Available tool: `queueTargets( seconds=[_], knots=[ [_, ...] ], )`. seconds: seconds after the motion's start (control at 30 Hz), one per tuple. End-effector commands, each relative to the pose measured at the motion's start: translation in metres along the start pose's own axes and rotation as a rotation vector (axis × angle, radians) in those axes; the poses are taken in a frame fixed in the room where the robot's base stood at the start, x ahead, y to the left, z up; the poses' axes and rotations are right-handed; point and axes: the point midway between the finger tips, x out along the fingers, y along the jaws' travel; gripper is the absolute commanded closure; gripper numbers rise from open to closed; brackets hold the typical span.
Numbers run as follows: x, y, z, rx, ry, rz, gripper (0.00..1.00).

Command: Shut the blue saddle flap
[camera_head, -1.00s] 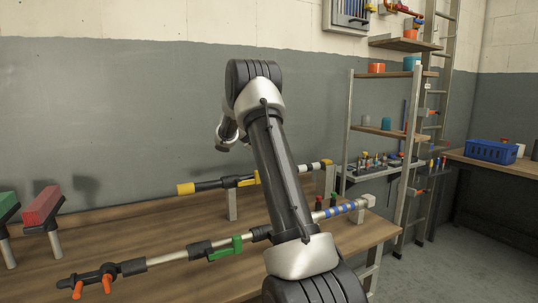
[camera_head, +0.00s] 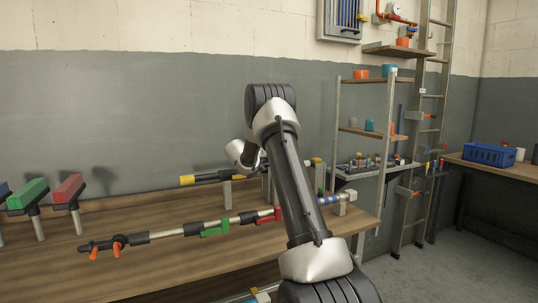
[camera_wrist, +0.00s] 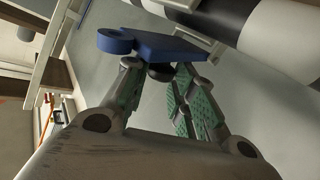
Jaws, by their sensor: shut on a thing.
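The blue saddle flap (camera_wrist: 155,44) is a flat blue plate with a round ring at its left end, large in the upper middle of the wrist view. My gripper (camera_wrist: 160,76) has green-padded fingers that reach up to the flap's underside. It is shut on the flap, around a small dark part beneath the plate; the exact contact is partly hidden. A black-and-white pipe runs close by at the upper right (camera_wrist: 240,25). In the head view my arm crosses the bench, and my gripper and the flap are not visible there.
On the wooden bench (camera_head: 150,270), a front pipe (camera_head: 180,232) carries green and red parts. A black pipe with a yellow end (camera_head: 187,180) runs behind it. Green (camera_head: 27,193) and red (camera_head: 68,188) blocks stand at left. A shelf rack (camera_head: 338,120) stands right.

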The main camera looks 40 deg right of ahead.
Motion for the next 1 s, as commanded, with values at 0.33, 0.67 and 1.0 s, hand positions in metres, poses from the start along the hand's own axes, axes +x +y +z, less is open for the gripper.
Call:
queueTargets(
  seconds=[0.33,0.67,1.0],
  knots=[
    [-0.0024,0.0005,0.0071,0.099,0.078,0.0,1.0],
    [-0.0027,0.0009,0.008,0.115,0.089,0.0,1.0],
    [-0.0025,0.0013,0.0078,0.114,0.089,0.001,0.53]
  ],
)
